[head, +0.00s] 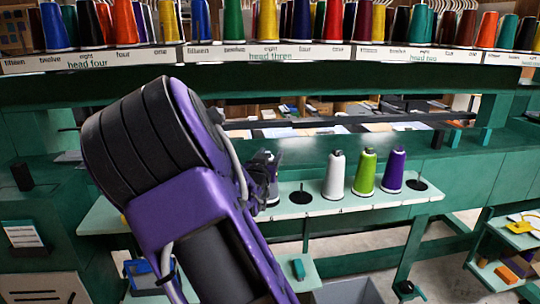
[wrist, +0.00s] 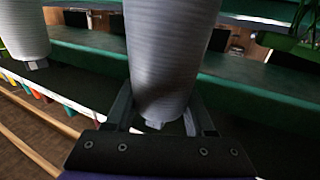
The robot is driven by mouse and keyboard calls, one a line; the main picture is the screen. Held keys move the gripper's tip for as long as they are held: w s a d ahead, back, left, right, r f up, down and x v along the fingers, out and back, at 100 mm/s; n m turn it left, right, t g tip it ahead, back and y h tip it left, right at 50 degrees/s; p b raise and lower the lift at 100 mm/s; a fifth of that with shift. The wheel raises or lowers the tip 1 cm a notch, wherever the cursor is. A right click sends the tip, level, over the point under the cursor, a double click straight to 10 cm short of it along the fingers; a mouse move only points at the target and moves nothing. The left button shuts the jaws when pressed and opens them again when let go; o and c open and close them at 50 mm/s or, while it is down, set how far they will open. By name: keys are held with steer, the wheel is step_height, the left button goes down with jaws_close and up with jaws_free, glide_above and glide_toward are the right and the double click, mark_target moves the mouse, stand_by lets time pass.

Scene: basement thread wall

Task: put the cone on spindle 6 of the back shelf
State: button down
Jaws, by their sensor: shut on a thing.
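My gripper (head: 264,182) is shut on a pale grey cone, which stands between the fingers in the wrist view (wrist: 172,50). In the head view my arm and gripper hide most of this cone. The gripper is at the pale shelf (head: 320,204), left of an empty spindle (head: 301,197). To the right on this shelf stand a white cone (head: 334,177), a lime green cone (head: 365,172) and a purple cone (head: 394,171). Another empty spindle (head: 417,185) is at the right end. I cannot read spindle numbers, nor tell whether the held cone touches the shelf.
A high rack (head: 270,57) with head labels carries a row of coloured cones. A dark green beam (head: 400,90) runs below it. A grey bin (head: 345,291) stands below the shelf. A pale cone (wrist: 25,30) stands at the left in the wrist view.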

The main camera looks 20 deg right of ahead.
steer(key=shift+f, duration=0.15)
steer(key=shift+f, duration=0.15)
steer(key=shift+c, duration=0.9)
jaws_free()
